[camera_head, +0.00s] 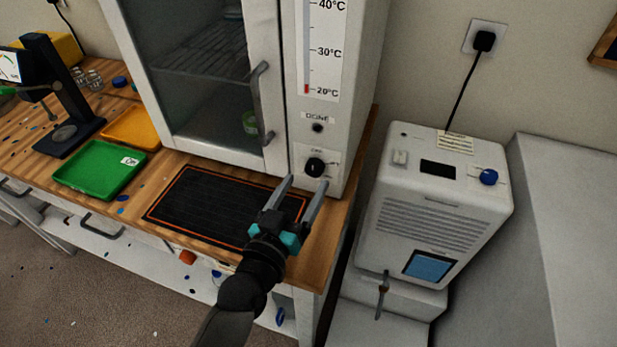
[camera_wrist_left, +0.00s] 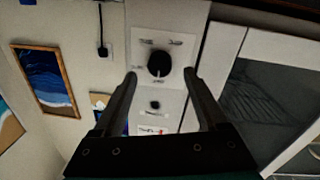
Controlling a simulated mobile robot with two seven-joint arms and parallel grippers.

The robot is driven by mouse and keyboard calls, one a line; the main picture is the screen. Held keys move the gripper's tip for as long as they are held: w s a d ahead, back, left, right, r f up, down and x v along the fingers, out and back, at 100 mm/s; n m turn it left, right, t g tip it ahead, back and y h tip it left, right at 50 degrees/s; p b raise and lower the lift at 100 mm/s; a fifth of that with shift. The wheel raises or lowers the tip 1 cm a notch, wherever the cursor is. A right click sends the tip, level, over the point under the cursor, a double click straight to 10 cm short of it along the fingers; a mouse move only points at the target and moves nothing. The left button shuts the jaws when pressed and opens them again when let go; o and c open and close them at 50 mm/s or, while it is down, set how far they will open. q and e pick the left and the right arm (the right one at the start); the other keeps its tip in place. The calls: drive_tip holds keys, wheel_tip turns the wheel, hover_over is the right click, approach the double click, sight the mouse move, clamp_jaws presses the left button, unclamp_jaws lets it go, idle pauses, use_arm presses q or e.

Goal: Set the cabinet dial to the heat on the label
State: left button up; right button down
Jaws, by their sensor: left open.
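The white cabinet (camera_head: 281,80) has a glass door and a control panel on its right side. A black dial (camera_head: 315,167) with small labels around it sits low on the panel; the lettering is too small to read fully. The dial also shows in the left wrist view (camera_wrist_left: 159,64), between and beyond the fingertips. Above it is a temperature scale (camera_head: 321,50) marked 20, 30 and 40°C, with a short red bar near 20. My left gripper (camera_head: 305,186) is open and empty, just in front of and below the dial. My right gripper is not in view.
A black mat with an orange edge (camera_head: 190,205) lies before the cabinet. Green (camera_head: 100,170) and orange (camera_head: 130,128) trays and a black stand (camera_head: 65,110) are at left. A white machine with a blue knob (camera_head: 430,205) stands at right, beyond a gap.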

sight(312, 172)
use_arm(q)
drive_tip(key=shift+x, duration=1.5)
drive_tip(key=shift+c, duration=0.4)
clamp_jaws()
